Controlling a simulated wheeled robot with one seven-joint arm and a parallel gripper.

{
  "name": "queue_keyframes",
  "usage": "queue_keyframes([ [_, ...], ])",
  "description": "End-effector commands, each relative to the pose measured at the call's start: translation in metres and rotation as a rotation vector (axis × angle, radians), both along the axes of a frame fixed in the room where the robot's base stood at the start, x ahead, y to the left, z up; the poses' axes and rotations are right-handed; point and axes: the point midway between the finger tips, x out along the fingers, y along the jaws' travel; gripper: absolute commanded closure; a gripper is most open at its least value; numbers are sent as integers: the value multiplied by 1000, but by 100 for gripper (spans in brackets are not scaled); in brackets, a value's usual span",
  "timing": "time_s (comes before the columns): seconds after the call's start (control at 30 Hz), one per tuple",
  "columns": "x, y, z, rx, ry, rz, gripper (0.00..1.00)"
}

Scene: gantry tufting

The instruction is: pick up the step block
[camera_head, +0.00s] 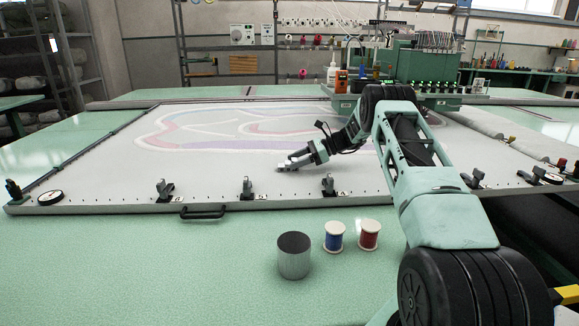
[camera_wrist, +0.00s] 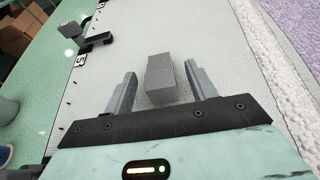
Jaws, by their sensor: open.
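The step block, a plain grey block (camera_wrist: 160,72), sits on the pale backing cloth (camera_wrist: 118,62) in the wrist view. My gripper (camera_wrist: 160,69) is open, with one grey finger on each side of the block. Gaps show between the block and both fingers, so they do not grip it. The block's far end reaches past the fingertips. In the head view my gripper (camera_head: 286,166) is low over the cloth near the frame's front edge, and I cannot clearly tell the block from the fingers there.
Clamps (camera_head: 247,188) line the frame's front edge, one close to my gripper. A grey can (camera_head: 294,256), a blue spool (camera_head: 334,236) and a red spool (camera_head: 369,235) stand on the green table (camera_head: 150,270). The green tufting head (camera_head: 423,72) stands behind.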

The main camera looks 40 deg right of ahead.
Motion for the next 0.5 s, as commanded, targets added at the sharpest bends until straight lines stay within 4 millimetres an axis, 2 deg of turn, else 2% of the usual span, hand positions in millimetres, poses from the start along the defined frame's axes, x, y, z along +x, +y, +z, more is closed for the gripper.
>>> queue_keyframes([
  [0.13, 12, 17, -8, 0, 2, 1, 44],
  [0.4, 15, 20, -10, 0, 0, -1, 44],
  [0.5, 15, 20, -10, 0, 0, -1, 71],
])
